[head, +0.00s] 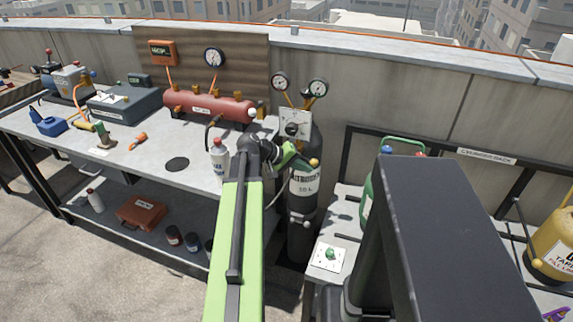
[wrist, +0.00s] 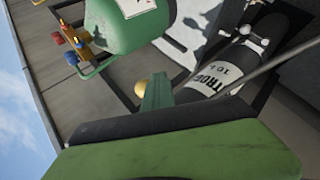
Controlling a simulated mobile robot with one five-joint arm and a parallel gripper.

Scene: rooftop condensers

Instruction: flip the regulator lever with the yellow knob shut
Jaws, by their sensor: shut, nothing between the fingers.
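The regulator (head: 295,124), a pale plate under two round gauges, sits on top of the dark nitrogen cylinder (head: 303,210). A yellow knob (head: 314,162) shows just below it, right at the tip of my gripper (head: 300,158). In the wrist view the yellow knob (wrist: 142,88) is just left of my green fingers (wrist: 157,92), very close; I cannot tell whether they touch. My gripper is shut and empty. The lever's shaft is mostly hidden behind my gripper. The cylinder also shows in the wrist view (wrist: 225,75), at the upper right.
A workbench (head: 180,150) on the left bears a red manifold (head: 210,106) and a white bottle (head: 218,158). A green tank (wrist: 130,25) stands nearby. At the right are a cylinder rack (head: 485,157) and a yellow tank (head: 552,250). A small plate with a green knob (head: 329,256) lies lower.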

